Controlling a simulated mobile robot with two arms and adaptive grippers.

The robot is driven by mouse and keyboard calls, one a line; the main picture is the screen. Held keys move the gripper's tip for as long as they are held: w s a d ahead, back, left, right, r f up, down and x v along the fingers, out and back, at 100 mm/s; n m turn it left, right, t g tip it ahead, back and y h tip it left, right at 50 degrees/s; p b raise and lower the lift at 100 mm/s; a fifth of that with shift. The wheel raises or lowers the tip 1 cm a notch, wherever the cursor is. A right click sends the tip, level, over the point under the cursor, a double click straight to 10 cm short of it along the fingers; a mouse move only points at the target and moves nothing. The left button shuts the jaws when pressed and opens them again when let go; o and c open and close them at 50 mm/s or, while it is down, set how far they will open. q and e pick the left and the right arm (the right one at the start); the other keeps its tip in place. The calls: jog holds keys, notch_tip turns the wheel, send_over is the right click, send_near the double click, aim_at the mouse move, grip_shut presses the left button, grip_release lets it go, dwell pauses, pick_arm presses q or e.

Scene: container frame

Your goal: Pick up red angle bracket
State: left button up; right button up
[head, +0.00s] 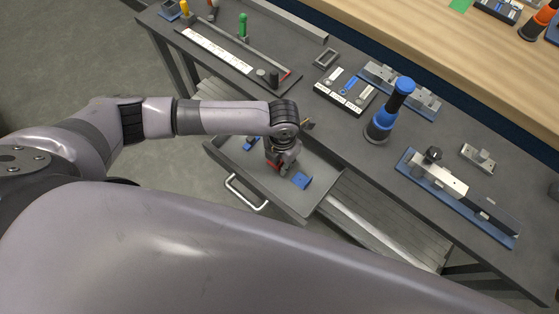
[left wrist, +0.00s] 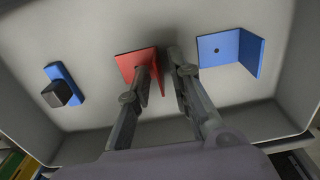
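The red angle bracket (left wrist: 132,62) lies in an open grey drawer (left wrist: 100,20), and a bit of it (head: 274,166) shows beside the gripper in the head view. My left gripper (left wrist: 161,66) reaches down into the drawer; it also shows in the head view (head: 283,171). Its two fingers are apart, one on each side of the bracket's upright red flange. A gap shows between the flange and the right-hand finger. The left-hand finger overlaps the bracket's other plate; contact is unclear. My right gripper is in neither view.
A blue angle bracket (left wrist: 230,48) lies right of the red one, close to the right-hand finger. A blue part with a black block (left wrist: 64,88) lies at left. The drawer walls surround them. The workbench (head: 330,130) above holds fixtures and a blue-black cylindrical tool (head: 390,110).

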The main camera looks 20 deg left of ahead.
pick_arm(q)
grip_shut()
jog(key=shift+r, duration=0.1)
dwell(0.4)
